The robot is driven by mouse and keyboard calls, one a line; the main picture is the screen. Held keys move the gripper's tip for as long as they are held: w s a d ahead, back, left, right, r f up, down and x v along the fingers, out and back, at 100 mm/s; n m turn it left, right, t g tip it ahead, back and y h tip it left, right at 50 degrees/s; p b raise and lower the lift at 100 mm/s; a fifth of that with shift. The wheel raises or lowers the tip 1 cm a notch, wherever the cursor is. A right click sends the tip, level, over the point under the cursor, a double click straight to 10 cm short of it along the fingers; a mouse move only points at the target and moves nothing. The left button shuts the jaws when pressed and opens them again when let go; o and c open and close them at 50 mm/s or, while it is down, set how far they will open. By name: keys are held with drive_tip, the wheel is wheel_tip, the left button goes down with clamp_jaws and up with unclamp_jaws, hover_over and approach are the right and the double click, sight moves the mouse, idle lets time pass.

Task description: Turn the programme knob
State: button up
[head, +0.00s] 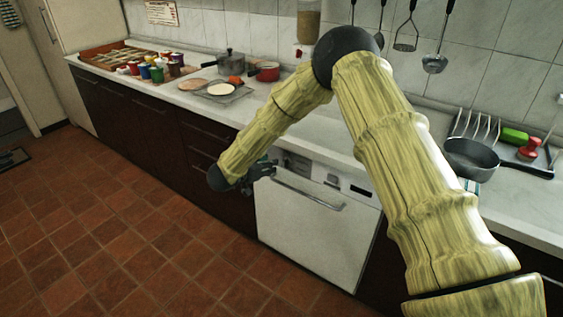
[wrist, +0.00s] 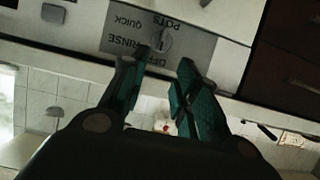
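The programme knob (wrist: 161,42) is a small round grey knob on a grey panel (wrist: 196,46) of the white dishwasher (head: 312,225). The wrist view shows the panel upside down, with the words OFF, RINSE, QUICK and POTS around the knob. Which word the knob points to is too small to tell. My gripper (wrist: 158,72) has its two teal fingers apart, with nothing between them. The fingertips are close to the knob in the picture, one to either side and below it; no contact is visible. In the head view my gripper (head: 262,170) is at the dishwasher's upper left, hiding part of the panel.
The dishwasher's long handle (head: 308,195) runs below the panel. The white worktop (head: 312,137) overhangs above. Pots, coloured cups and a tray stand on the worktop at the left; a grey pan (head: 470,158) stands at the right. The tiled floor (head: 150,240) in front is clear.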

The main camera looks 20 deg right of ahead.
sight(285, 162)
drive_tip(key=p+x, duration=0.1)
drive_tip(key=x, duration=0.9)
drive_tip(key=shift+f, duration=0.1)
clamp_jaws()
